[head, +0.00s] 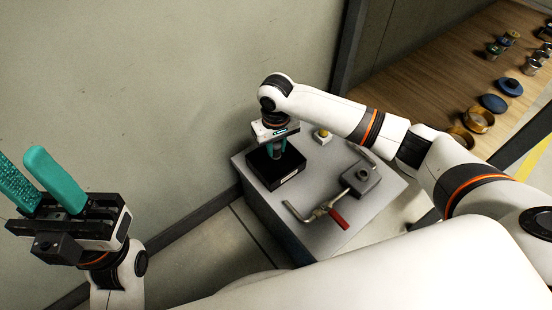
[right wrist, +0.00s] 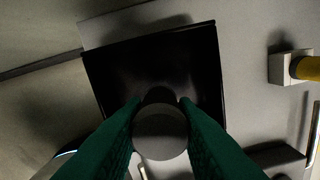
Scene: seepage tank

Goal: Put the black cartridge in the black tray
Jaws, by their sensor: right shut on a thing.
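The black tray (head: 262,176) sits on the grey cabinet top near its back left corner. It also fills the middle of the right wrist view (right wrist: 120,62), and its floor looks empty. My right gripper (head: 278,153) points down over the tray. In the right wrist view its green fingers are shut on the dark, round-ended cartridge (right wrist: 160,136). Whether the cartridge touches the tray floor cannot be told. In the head view the fingers and tray wall mostly hide the cartridge. My left gripper (head: 22,168) is at far left with its teal fingers apart and empty, away from the cabinet.
A yellow button on a white base (head: 322,136) stands right of the tray. A grey block (head: 361,179) and a pipe with a red handle (head: 338,218) take up the cabinet's front right. A wall is close behind. A wooden shelf (head: 425,75) at upper right holds several jars and lids.

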